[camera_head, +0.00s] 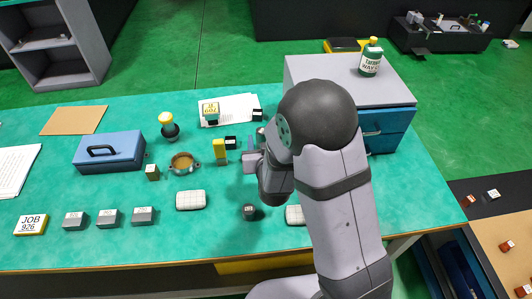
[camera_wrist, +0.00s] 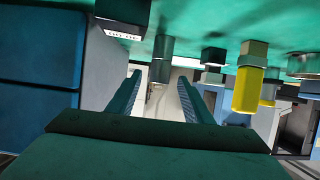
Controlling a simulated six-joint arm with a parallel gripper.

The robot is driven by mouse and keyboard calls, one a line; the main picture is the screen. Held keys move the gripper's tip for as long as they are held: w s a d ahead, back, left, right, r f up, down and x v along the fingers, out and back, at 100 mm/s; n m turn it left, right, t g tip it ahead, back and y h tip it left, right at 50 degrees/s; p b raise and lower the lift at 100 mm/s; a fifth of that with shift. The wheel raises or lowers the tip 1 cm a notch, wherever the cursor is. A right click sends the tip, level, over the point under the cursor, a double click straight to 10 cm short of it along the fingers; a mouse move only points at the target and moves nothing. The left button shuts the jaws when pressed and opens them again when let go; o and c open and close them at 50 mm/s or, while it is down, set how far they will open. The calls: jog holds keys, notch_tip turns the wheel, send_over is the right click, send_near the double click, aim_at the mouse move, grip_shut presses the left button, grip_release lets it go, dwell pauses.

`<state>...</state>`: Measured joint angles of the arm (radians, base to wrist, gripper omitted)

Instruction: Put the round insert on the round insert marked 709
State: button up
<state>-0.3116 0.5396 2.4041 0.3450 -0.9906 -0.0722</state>
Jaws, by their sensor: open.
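My gripper (camera_head: 256,157) is over the middle of the green table in the head view, its jaws apart. In the wrist view its two fingers (camera_wrist: 160,98) are spread, and a small grey-green cylinder (camera_wrist: 161,60) shows beyond and between them; I cannot tell whether it is an insert. In the head view, a small dark round piece (camera_head: 249,212) stands alone on the table in front of my arm. A yellow and white block with upside-down digits (camera_head: 210,107) lies by the papers at the back. I cannot make out a 709 mark on any round insert.
A grey cabinet (camera_head: 300,70) with blue drawers and a green bottle (camera_head: 371,57) stands behind my arm. A blue toolbox (camera_head: 110,155), brown cup (camera_head: 183,162), yellow piece (camera_head: 219,151) and several grey blocks (camera_head: 109,217) are on the left. Bare table lies between them.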

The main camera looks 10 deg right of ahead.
jog(key=v, duration=0.3)
jog(key=shift+s+r, duration=0.15)
jog(key=shift+r, duration=0.1)
jog(key=p+v, duration=0.5)
jog(key=p, duration=0.6)
jog(key=shift+s+p, duration=0.35)
jog(key=shift+p, duration=0.05)
jog(key=s+d+r+g, duration=0.3)
jog(key=s+g, duration=0.3)
jog(key=s, duration=0.3)
jog(key=s+d+r+g, duration=0.4)
jog(key=s+g, duration=0.3)
jog(key=s, duration=0.3)
jog(key=shift+d+r+g, duration=0.25)
jog(key=shift+d+g, duration=0.05)
jog(key=shift+d, duration=0.5)
